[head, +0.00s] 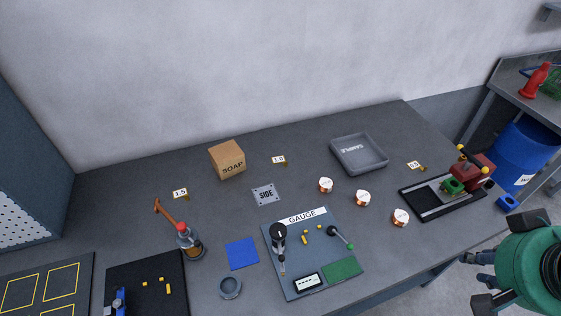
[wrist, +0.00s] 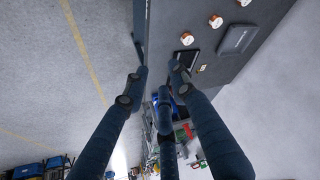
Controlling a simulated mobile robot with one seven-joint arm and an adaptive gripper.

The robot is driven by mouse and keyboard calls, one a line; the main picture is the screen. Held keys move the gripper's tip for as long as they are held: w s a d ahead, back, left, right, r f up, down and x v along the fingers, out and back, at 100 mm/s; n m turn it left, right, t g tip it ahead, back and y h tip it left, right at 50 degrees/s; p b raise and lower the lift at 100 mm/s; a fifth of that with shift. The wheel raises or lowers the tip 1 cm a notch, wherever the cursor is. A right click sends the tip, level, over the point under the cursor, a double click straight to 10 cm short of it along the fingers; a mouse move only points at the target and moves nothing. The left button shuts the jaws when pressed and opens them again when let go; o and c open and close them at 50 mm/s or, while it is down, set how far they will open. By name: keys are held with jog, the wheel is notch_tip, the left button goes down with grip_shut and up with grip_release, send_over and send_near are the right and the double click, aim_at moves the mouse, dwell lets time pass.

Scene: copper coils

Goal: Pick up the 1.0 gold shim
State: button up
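The 1.0 gold shim (head: 286,163) is a tiny gold piece on the dark table, beside the white card that reads 1.0 (head: 278,160). It lies right of the soap box, towards the back. I cannot make it out in the wrist view. My gripper (head: 477,280) is at the lower right of the head view, off the table's right front side and far from the shim. In the wrist view my gripper (wrist: 156,85) has its dark blue fingers spread, with nothing between them.
A cardboard soap box (head: 227,160) and a grey sample tray (head: 359,153) flank the shim. Copper coils (head: 363,198), a gauge board (head: 290,270) and a red-topped fixture (head: 472,172) stand nearer. Other cards read 1.5 (head: 180,194) and apparently 0.5 (head: 413,165).

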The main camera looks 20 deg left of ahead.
jog(key=w+a+r+n+g+p, duration=0.1)
jog(key=w+a+r+n+p, duration=0.15)
jog(key=w+a, duration=0.4)
jog(key=w+a+r+n+g+p, duration=0.1)
jog(key=w+a+r+n+p, duration=0.2)
jog(key=w, duration=0.6)
jog(key=w+a+r+n+p, duration=0.2)
jog(key=w+a+n, duration=0.2)
jog(key=w, duration=0.3)
jog(key=w+a+f+n+g+p, duration=0.1)
jog(key=w+a+f+n+p, duration=0.25)
jog(key=w+a, duration=0.35)
jog(key=w+a+f+n+g+p, duration=0.1)
jog(key=w+a+f+n+p, duration=0.25)
jog(key=a, duration=0.55)
jog(key=w+a+f+n+p, duration=0.2)
jog(key=a+f+n, duration=0.2)
jog(key=a+f, duration=0.6)
jog(key=w+a+f+n+g+p, duration=0.1)
jog(key=w+a+f+n+p, duration=0.2)
jog(key=a+f, duration=0.7)
jog(key=a+n, duration=0.2)
jog(key=a, duration=0.1)
jog(key=shift+a+g, duration=0.2)
jog(key=shift+g, duration=0.1)
jog(key=shift+f, duration=0.2)
jog(key=shift+f, duration=4.2)
